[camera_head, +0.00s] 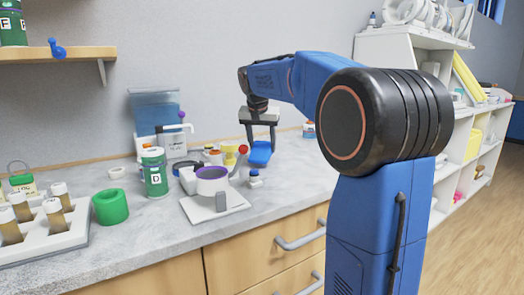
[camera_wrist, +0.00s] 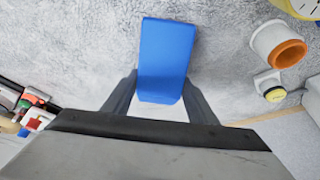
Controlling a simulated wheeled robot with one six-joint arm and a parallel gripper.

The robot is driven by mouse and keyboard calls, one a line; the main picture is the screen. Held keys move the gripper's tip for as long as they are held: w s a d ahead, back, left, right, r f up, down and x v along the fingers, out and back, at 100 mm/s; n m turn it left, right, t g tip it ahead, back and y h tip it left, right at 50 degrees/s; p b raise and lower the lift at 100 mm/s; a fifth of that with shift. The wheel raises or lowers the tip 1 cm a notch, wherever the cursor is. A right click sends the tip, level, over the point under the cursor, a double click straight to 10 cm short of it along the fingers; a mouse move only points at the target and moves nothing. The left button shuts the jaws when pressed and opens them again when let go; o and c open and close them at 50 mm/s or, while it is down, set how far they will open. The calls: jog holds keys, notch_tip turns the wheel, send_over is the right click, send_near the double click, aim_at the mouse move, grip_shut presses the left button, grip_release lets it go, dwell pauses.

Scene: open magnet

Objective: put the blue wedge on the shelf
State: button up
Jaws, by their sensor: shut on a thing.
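My gripper (camera_head: 260,140) is shut on the blue wedge (camera_head: 260,155), which hangs between its fingers over the grey counter. In the wrist view the wedge (camera_wrist: 166,55) sticks out beyond both fingertips, with one finger on each side. A wooden wall shelf (camera_head: 75,55) is at the upper left of the head view, well away from my gripper. A green canister (camera_head: 12,25) and a small blue object (camera_head: 57,50) are on it, the latter near its front edge. A white shelf unit (camera_head: 385,48) also stands at the right, behind my arm.
The counter (camera_head: 150,235) holds a white rack of vials (camera_head: 75,235), a green ring (camera_head: 110,207), a green canister marked D (camera_head: 154,172) and a purple-rimmed cup on a white base (camera_head: 212,185). A blue-backed stand (camera_head: 155,112) is against the wall.

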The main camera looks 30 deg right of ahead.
jog(key=shift+f, duration=1)
jog(key=shift+f, duration=0.1)
jog(key=o, duration=1)
